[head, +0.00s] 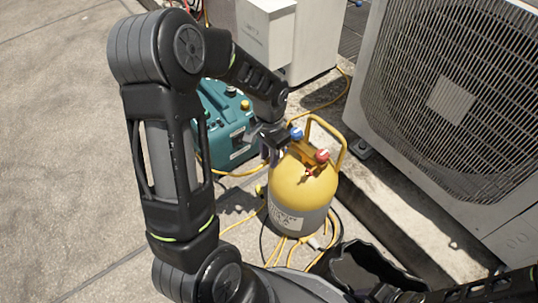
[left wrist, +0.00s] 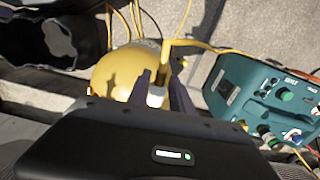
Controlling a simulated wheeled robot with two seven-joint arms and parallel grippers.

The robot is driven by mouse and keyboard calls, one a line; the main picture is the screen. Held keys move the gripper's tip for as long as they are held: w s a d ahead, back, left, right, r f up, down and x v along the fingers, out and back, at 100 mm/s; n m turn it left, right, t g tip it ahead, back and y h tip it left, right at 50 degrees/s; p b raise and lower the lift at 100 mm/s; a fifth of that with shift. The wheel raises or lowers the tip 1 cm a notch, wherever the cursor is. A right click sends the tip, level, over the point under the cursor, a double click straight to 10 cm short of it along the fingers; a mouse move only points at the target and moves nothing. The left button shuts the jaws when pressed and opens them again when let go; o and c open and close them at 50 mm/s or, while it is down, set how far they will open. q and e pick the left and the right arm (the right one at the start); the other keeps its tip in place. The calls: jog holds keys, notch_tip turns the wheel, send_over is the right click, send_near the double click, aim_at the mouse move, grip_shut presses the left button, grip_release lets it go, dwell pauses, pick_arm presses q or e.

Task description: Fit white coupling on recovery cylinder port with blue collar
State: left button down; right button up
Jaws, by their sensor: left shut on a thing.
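The recovery cylinder (head: 290,187) is yellow above and grey below, and stands upright on the paving. Its top carries a blue collar or knob (head: 297,133) and a red one (head: 322,155), inside a yellow handle. My left gripper (head: 272,148) is at the cylinder's upper left, close to the blue part. In the left wrist view it is shut on the white coupling (left wrist: 155,97), with the yellow cylinder (left wrist: 118,70) behind. I cannot tell whether the coupling touches the port. Dark parts of my right arm show at the lower right; its jaws cannot be made out.
A teal machine (head: 222,125) stands behind and left of the cylinder. A large condenser unit (head: 450,100) stands to the right on a kerb. Yellow hoses (head: 282,250) lie around the cylinder's foot. The paving at left is clear.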

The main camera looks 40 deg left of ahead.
pick_arm(q)
jog(key=c, duration=1.1)
grip_release()
jog(key=shift+w, duration=0.1)
jog(key=shift+o, duration=0.2)
jog(key=s+a+p, duration=0.1)
jog(key=s, duration=0.6)
jog(key=shift+s+a, duration=0.2)
jog(key=shift+a, duration=0.1)
